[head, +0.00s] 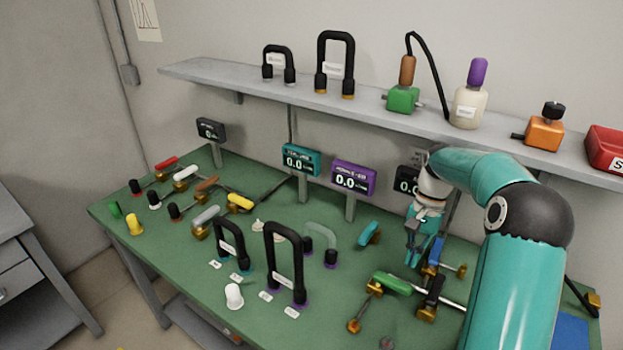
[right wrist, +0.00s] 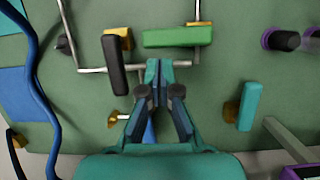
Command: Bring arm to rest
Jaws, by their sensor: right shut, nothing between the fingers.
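My right gripper (head: 418,250) is at the right side of the green table (head: 160,240), above the valve handles. In the right wrist view its two fingers (right wrist: 160,72) are together with nothing between them. A green handle (head: 392,283) and a blue handle (head: 435,252) are close to the gripper; the green handle (right wrist: 170,37) and a black handle (right wrist: 114,65) lie just beyond the fingertips in the right wrist view. Whether the fingers touch the pipe by them cannot be told. My left gripper does not show in either view.
A teal handle (head: 370,233) stands left of the gripper. Display boxes on posts, such as the purple one (head: 353,179), stand along the table's back. A wall shelf (head: 350,104) holds bottles and black U-tubes. Black U-tubes (head: 285,262) also stand at the table's front middle.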

